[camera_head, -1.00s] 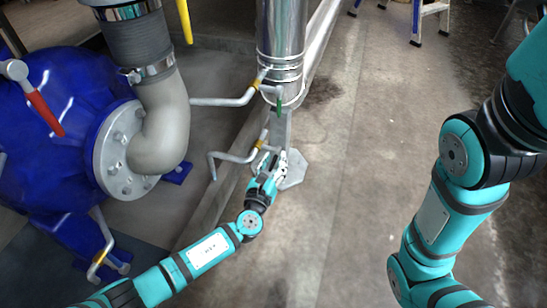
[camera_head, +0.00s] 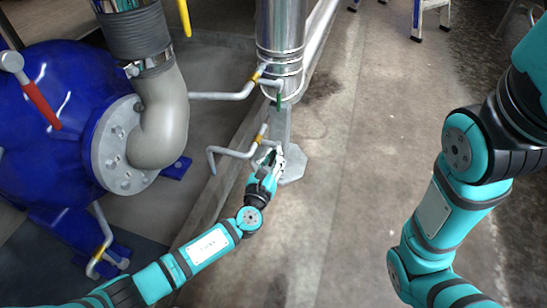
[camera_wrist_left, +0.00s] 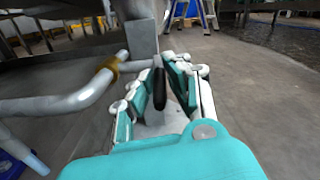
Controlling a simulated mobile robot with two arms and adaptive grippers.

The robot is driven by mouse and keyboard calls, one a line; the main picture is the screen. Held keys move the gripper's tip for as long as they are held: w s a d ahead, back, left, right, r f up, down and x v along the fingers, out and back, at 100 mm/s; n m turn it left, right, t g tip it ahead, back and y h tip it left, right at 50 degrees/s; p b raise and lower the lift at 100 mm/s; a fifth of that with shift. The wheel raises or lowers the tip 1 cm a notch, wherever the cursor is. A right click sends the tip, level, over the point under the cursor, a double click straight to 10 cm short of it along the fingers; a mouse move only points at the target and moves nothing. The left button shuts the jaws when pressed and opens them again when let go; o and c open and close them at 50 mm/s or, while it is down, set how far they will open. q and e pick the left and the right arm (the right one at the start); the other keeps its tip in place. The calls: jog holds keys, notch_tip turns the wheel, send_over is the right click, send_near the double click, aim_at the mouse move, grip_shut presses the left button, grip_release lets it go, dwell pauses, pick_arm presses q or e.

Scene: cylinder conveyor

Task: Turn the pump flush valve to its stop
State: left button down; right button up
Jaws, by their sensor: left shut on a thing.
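My left gripper (camera_head: 270,158) is at the lower pale pipe (camera_head: 235,153), beside the foot of the silver column (camera_head: 281,30). In the left wrist view its fingers (camera_wrist_left: 160,92) are closed around a dark, slim valve handle (camera_wrist_left: 160,88), which stands roughly upright between them. The same pale pipe with a yellow-brown band (camera_wrist_left: 104,77) runs in from the left there. In the head view the fingers hide most of the handle. My right arm shows at the right, but its gripper is out of view.
An upper pipe (camera_head: 222,96) with a green-tipped lever (camera_head: 279,101) sits above the gripper. The blue pump (camera_head: 50,130) with its grey elbow (camera_head: 160,130) stands at the left. A ladder (camera_head: 430,15) is at the back. The concrete floor (camera_head: 350,170) between is clear.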

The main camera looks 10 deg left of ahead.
pick_arm(q)
jog(key=shift+w+d+f+t+h+b, duration=0.15)
jog(key=shift+f+t+h+b, duration=0.2)
jog(key=shift+t+b, duration=1.1)
jog(key=shift+w+a+f+t+h+b, duration=0.1)
jog(key=shift+f+t+b, duration=0.5)
jog(key=shift+b, duration=1.6)
jog(key=shift+w+d+f+t+h+b, duration=0.15)
jog(key=shift+f+t+h+b, duration=0.1)
jog(key=shift+t+b, duration=1.3)
jog(key=shift+a, duration=0.1)
jog(key=c, duration=1.3)
grip_release()
jog(key=shift+c, duration=0.2)
jog(key=shift+f, duration=0.1)
jog(key=v, duration=0.7)
jog(key=shift+s, duration=0.2)
